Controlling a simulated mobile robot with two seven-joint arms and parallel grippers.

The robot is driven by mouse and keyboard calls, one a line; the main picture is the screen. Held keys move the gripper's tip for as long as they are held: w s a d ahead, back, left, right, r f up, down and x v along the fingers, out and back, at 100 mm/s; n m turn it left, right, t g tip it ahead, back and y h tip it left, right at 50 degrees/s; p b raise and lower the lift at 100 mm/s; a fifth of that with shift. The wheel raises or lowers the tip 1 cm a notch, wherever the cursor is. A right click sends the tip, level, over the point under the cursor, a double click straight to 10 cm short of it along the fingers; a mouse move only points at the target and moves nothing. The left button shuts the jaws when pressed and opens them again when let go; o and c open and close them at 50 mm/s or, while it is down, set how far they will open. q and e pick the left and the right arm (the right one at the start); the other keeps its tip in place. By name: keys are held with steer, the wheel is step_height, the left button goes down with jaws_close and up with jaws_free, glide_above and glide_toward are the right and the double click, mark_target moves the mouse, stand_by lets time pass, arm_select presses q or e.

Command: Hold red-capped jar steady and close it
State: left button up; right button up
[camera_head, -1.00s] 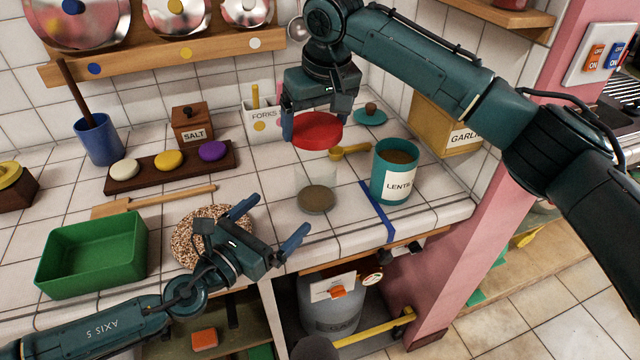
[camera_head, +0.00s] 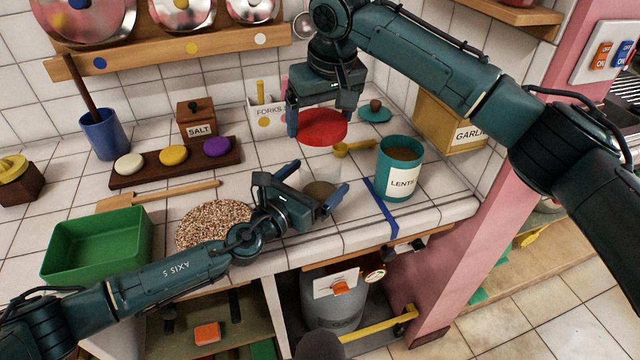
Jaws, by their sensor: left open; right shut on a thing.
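The jar (camera_head: 321,188) is clear glass with brown contents low inside and stands open on the tiled counter. My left gripper (camera_head: 315,182) is open, with one finger on the far side of the jar and the other on its near right side. The gripper body hides part of the jar; whether the fingers touch the glass I cannot tell. The red cap (camera_head: 320,127) is held by my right gripper (camera_head: 321,118), which is shut on it. The cap is raised above the jar, apart from it.
A teal LENTILS canister (camera_head: 400,168) stands open right of the jar, with a blue strip (camera_head: 380,207) between. A yellow scoop (camera_head: 352,147) and teal lid (camera_head: 375,111) lie behind. A speckled round mat (camera_head: 215,222) and green bin (camera_head: 97,245) are at left.

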mark_target(321, 152)
arm_select(q)
steer(key=shift+w+d, duration=0.3)
steer(key=shift+w, duration=0.05)
steer(key=c, duration=1.4)
steer(key=shift+c, duration=0.2)
arm_select(e)
steer(key=shift+f, duration=2.45)
steer(key=shift+f, duration=0.9)
steer(key=shift+f, duration=0.55)
